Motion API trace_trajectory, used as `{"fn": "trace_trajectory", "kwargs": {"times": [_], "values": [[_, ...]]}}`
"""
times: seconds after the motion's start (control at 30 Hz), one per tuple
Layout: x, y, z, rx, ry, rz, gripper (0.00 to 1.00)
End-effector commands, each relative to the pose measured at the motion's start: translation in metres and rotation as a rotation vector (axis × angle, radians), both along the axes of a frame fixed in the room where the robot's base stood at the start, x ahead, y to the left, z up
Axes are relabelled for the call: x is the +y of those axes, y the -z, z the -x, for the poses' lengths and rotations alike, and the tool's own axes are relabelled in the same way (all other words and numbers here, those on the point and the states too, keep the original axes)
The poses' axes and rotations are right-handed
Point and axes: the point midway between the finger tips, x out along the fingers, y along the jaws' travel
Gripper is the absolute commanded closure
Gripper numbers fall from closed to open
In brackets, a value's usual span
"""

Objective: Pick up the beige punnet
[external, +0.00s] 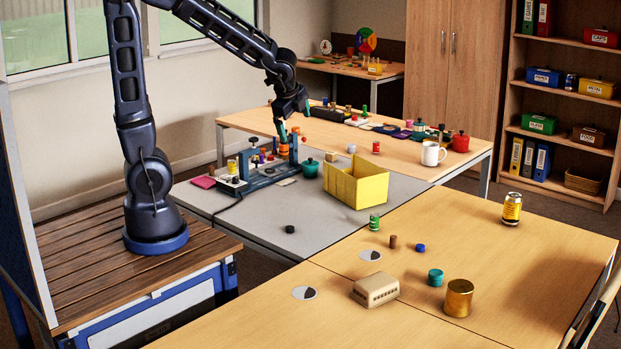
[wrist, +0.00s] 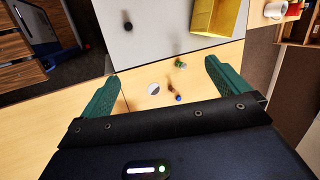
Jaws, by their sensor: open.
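The beige punnet (external: 375,290) is a small slotted beige box, upright on the front wooden table in the external view. I do not see it in the wrist view, where my gripper's body covers the lower part. My gripper (external: 293,117) is high up, well behind and to the left of the punnet, in front of the back table in the picture. In the wrist view my gripper (wrist: 160,72) has its two green fingers spread wide, with nothing between them.
Near the punnet are a gold tin (external: 458,298), a teal cylinder (external: 435,277), a blue cap (external: 420,248) and a white-and-black disc (external: 304,293). A yellow bin (external: 368,191) stands behind, on the grey table. A yellow can (external: 511,208) stands at right. The table's front left is clear.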

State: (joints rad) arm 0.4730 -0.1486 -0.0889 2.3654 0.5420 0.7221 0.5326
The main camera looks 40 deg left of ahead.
Motion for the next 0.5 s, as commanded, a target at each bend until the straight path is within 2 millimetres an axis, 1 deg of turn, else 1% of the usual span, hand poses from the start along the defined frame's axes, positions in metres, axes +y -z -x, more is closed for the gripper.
{"fn": "trace_trajectory", "kwargs": {"times": [0.03, 0.23, 0.37, 0.4, 0.47, 0.5], "values": [[-0.019, 0.011, -0.005, 0.011, 0.081, -0.032, 0.0], [-0.088, 0.049, -0.014, 0.035, 0.405, -0.159, 0.0], [-0.136, 0.078, -0.012, 0.049, 0.618, -0.234, 0.0], [-0.151, 0.088, -0.01, 0.053, 0.685, -0.257, 0.0], [-0.172, 0.103, -0.005, 0.061, 0.785, -0.291, 0.0], [-0.188, 0.113, -0.001, 0.064, 0.853, -0.313, 0.0]]}}
